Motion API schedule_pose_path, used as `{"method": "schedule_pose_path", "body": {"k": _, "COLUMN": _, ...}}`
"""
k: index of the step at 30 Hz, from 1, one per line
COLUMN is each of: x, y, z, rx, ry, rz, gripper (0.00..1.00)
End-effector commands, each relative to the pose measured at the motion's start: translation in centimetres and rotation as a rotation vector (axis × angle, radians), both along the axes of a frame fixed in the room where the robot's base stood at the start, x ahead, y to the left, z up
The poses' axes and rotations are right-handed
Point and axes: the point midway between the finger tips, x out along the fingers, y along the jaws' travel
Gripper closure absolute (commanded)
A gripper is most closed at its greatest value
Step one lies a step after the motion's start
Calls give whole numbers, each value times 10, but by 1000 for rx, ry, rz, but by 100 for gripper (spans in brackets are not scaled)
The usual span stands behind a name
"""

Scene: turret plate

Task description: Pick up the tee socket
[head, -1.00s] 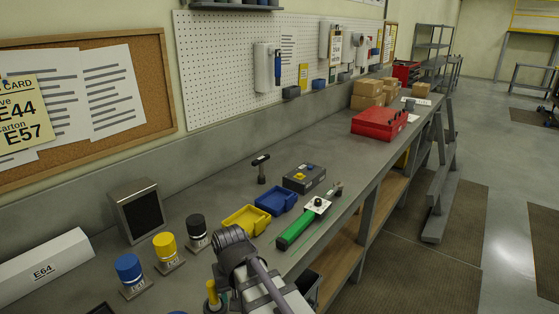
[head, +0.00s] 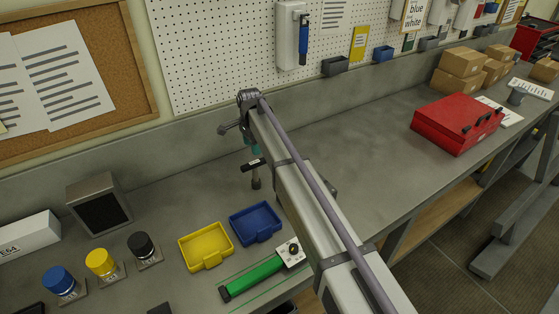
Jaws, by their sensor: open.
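The tee socket (head: 256,182) stands upright on the bench, with a black cross handle on top of a grey shaft. My gripper (head: 256,149) is above it, pointing down, its teal fingers just over the cross handle. My arm comes in from the lower right and partly covers this area. The jaws are open and hold nothing that I can see. I cannot tell whether the fingers touch the handle or are a little apart from it.
A dark speaker-like box (head: 100,207) and blue, yellow and black capped jars stand left. A red case (head: 425,121) is right. My arm largely hides the grey box.

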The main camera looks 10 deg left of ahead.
Motion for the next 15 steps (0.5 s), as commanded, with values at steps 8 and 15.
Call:
{"method": "schedule_pose_path", "body": {"k": 8, "x": 0, "y": -2, "z": -53, "rx": 0, "ry": 0, "rz": 0, "gripper": 47}}
{"method": "schedule_pose_path", "body": {"k": 15, "x": 0, "y": -2, "z": -60, "rx": 0, "ry": 0, "rz": 1, "gripper": 47}}
